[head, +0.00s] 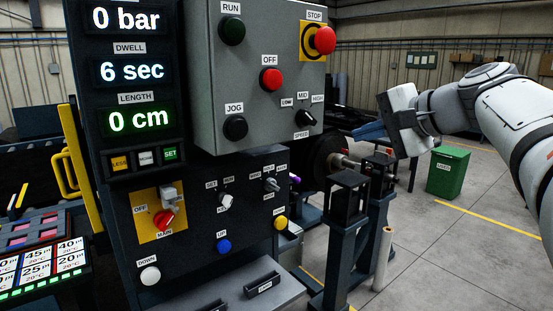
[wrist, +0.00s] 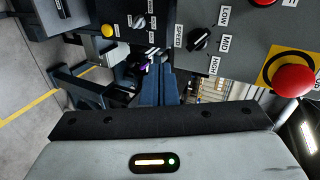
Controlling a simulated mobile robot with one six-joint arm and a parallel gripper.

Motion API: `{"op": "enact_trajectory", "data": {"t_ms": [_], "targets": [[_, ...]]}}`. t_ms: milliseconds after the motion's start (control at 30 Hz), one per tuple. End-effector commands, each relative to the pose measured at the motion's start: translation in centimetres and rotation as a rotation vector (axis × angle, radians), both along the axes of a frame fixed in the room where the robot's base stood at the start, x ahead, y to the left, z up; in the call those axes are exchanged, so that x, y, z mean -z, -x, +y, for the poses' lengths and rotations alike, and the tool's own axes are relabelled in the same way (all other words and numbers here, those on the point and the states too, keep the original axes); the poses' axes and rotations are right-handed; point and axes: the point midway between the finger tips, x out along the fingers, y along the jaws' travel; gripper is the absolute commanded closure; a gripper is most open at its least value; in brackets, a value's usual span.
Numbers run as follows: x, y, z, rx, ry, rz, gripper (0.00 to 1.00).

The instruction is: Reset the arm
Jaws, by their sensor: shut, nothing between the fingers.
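My gripper (head: 356,133) is at the right of the control panel in the head view. Its blue fingers point left, toward the panel's right side, and are apart from it. In the wrist view my gripper (wrist: 153,70) has its blue fingers together with nothing between them. My white and grey arm reaches in from the right edge of the head view.
The grey control box (head: 257,80) carries a red stop button (head: 324,40) and a speed knob (head: 306,118). Below is a dark panel (head: 215,190) with switches. A roller stand (head: 348,215) stands below my gripper. A green bin (head: 447,172) stands on open floor.

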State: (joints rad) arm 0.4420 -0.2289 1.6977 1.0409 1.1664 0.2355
Motion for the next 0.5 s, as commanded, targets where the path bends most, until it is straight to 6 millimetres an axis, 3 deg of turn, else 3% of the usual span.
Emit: {"op": "enact_trajectory", "data": {"t_ms": [33, 100, 300, 400, 500], "targets": [[3.8, 1.1, 1.4, -0.030, 0.080, 0.060, 1.00], [8.8, 2.9, 2.4, -0.074, 0.208, 0.135, 1.00], [22.0, 10.0, 3.9, -0.279, 0.612, 0.297, 1.00], [27.2, 13.8, 3.7, -0.408, 0.805, 0.340, 1.00], [30.7, 16.6, 3.2, -0.518, 0.955, 0.358, 1.00]]}}
